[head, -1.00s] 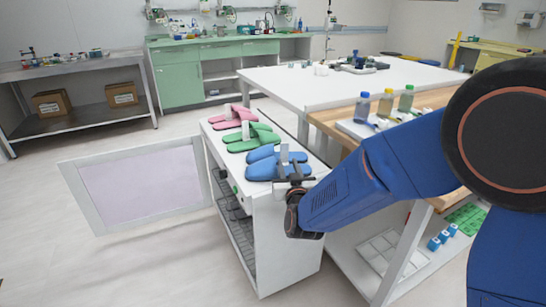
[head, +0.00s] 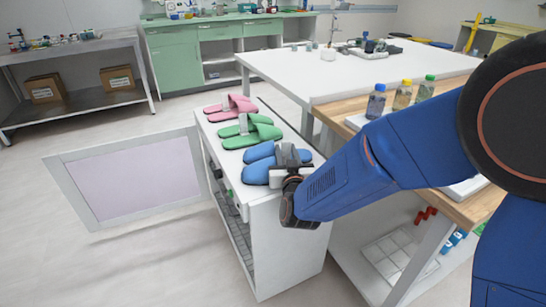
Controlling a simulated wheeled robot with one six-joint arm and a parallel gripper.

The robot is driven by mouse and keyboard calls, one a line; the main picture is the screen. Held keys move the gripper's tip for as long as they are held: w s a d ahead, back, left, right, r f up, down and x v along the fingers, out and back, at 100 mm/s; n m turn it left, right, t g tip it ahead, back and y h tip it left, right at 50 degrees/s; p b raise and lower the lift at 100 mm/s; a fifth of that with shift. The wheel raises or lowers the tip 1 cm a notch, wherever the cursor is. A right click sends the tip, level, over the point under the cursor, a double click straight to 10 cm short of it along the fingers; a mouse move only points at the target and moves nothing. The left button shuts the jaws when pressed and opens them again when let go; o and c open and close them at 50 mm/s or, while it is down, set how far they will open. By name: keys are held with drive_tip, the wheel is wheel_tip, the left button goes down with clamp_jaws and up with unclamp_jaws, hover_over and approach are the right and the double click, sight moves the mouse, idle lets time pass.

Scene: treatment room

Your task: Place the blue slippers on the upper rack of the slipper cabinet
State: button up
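The blue slippers (head: 258,165) lie side by side on the white top of the slipper cabinet (head: 284,240), at its near end. My gripper (head: 287,158) is at the right end of the blue slippers, close to or around their straps. Its fingers overlap the slippers, and I cannot tell whether they are open or shut on them. Green slippers (head: 252,132) and pink slippers (head: 231,107) lie farther back on the same top. Dark wire racks (head: 232,225) show inside, partly hidden by the cabinet's side.
A wood-topped table (head: 468,207) with capped bottles (head: 402,95) stands close on the right, under my arm. A white table (head: 330,75) is behind it. The floor to the left and front is free.

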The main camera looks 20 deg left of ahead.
clamp_jaws()
